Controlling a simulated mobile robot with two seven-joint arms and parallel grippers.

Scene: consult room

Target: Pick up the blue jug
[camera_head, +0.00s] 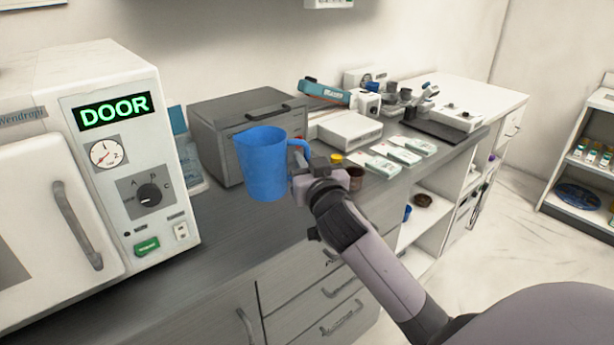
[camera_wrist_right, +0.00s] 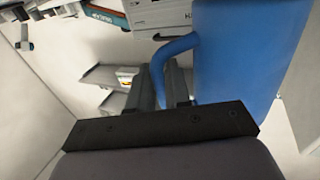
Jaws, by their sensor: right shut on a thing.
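The blue jug (camera_head: 263,165) is upright in the head view, in front of a grey box, with its handle to the right. My right gripper (camera_head: 303,180) is at the handle and shut on it. In the right wrist view, the jug (camera_wrist_right: 248,50) fills the upper right, and its handle comes down between the fingers of the gripper (camera_wrist_right: 165,88). The jug appears raised above the counter, but its exact height is hard to tell. My left gripper is not in view.
A white machine marked DOOR (camera_head: 120,150) stands at the left. A grey box (camera_head: 215,125) is behind the jug. White boxes (camera_head: 395,155) and small cups lie to the right on the counter (camera_head: 225,240). The counter's front left area is clear.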

